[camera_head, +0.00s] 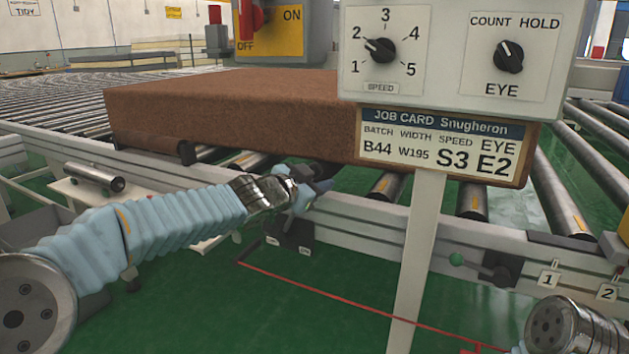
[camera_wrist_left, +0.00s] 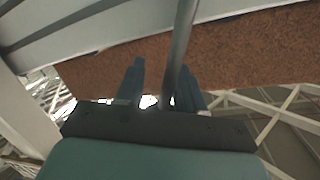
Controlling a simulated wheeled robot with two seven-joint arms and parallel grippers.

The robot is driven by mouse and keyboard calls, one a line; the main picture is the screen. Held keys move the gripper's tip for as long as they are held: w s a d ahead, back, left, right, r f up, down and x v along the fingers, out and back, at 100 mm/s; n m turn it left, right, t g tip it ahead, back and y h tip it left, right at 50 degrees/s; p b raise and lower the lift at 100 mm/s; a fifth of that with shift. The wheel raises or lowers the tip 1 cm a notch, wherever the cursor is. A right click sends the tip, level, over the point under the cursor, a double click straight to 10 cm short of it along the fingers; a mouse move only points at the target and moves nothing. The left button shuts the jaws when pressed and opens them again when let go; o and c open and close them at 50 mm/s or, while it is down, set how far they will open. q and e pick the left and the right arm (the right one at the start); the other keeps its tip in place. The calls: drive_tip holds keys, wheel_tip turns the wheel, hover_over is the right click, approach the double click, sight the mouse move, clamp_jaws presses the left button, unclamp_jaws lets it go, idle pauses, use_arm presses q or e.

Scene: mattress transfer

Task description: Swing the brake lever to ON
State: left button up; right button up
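My left gripper (camera_head: 318,184) is at the conveyor's near side rail, in front of the brown mattress. In the left wrist view its two fingers (camera_wrist_left: 163,90) stand apart. A dark grey rod (camera_wrist_left: 182,45) runs between them, close to the right finger; I cannot tell whether it touches or whether it is the brake lever. Two small dark plates with light labels (camera_head: 305,249) hang below the rail near the gripper; their lettering is unreadable. My right gripper is out of view.
The brown mattress (camera_head: 225,95) lies on the rollers. A control panel (camera_head: 450,82) on a white post (camera_head: 415,265) stands right of my left gripper. A red switch handle (camera_head: 249,18) is behind, on an OFF/ON plate.

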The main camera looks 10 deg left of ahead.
use_arm(q)
drive_tip(key=p+v, duration=0.4)
drive_tip(key=v, duration=0.9)
drive_tip(key=shift+s+a+r, duration=0.2)
drive_tip(key=shift+s, duration=0.1)
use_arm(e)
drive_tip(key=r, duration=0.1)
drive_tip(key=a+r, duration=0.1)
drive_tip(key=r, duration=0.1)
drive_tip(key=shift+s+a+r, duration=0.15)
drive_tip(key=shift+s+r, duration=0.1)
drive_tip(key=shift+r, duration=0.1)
use_arm(q)
wheel_tip(320, 180, down, 31)
drive_tip(key=s+d+n+g+y, duration=0.1)
drive_tip(key=d+n+g+y, duration=0.1)
drive_tip(key=n+g, duration=0.4)
drive_tip(key=s+f+n+g+y, duration=0.1)
drive_tip(key=s+f+n+g, duration=0.5)
drive_tip(key=s+f, duration=1.6)
wheel_tip(320, 180, down, 2)
drive_tip(key=shift+n+g+y, duration=0.3)
drive_tip(key=shift+g, duration=0.5)
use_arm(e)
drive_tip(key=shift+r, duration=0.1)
